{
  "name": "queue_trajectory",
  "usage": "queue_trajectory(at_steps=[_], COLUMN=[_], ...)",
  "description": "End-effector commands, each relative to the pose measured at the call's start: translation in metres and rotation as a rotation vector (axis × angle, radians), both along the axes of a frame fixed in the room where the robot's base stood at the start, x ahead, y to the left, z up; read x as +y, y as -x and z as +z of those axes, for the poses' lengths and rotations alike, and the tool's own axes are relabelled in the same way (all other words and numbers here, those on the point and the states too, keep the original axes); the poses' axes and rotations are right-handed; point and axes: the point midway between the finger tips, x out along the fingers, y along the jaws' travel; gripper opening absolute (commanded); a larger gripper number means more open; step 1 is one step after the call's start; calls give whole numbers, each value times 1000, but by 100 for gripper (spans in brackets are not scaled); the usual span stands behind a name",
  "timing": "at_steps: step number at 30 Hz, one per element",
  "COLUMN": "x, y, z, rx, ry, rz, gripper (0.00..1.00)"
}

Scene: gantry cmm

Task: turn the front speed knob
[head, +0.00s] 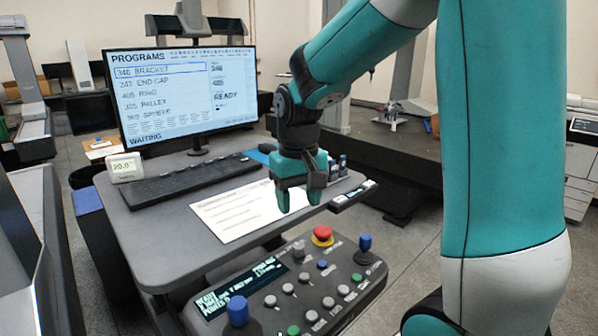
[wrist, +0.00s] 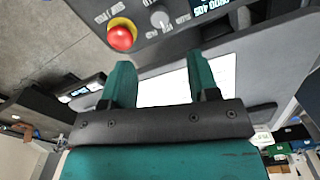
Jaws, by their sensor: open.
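The control box (head: 335,290) stands low in front of the desk, with a lit display, several small round buttons and a red button. Two blue-topped sticks rise from it, one at the near left (head: 237,310) and one at the right (head: 365,243). A grey round knob (wrist: 160,19) shows beside the red button in the wrist view. I cannot tell for sure which control is the front speed knob; its label is unreadable. My gripper (head: 299,203) is open and empty, pointing down over the desk's front edge, apart from the box. Its two fingers (wrist: 160,80) also show in the wrist view.
A grey desk (head: 165,235) holds a monitor (head: 185,95), a keyboard (head: 190,180), a small clock-like display (head: 125,167) and a white sheet (head: 235,212). The red button (head: 323,235) stands up at the box's back edge. Air above the box is clear.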

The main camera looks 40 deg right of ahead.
Motion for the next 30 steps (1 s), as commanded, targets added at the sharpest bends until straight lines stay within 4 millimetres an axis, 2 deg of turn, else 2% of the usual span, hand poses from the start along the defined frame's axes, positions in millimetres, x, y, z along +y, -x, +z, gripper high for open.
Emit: queue_trajectory(at_steps=[3,6,11,30], x=[0,0,0,0], y=[-1,0,0,0], z=[28,45,63,67], rx=[-7,-5,-2,0], ry=[2,1,0,0], rz=[0,-1,-1,0], gripper=[55,55,55,55])
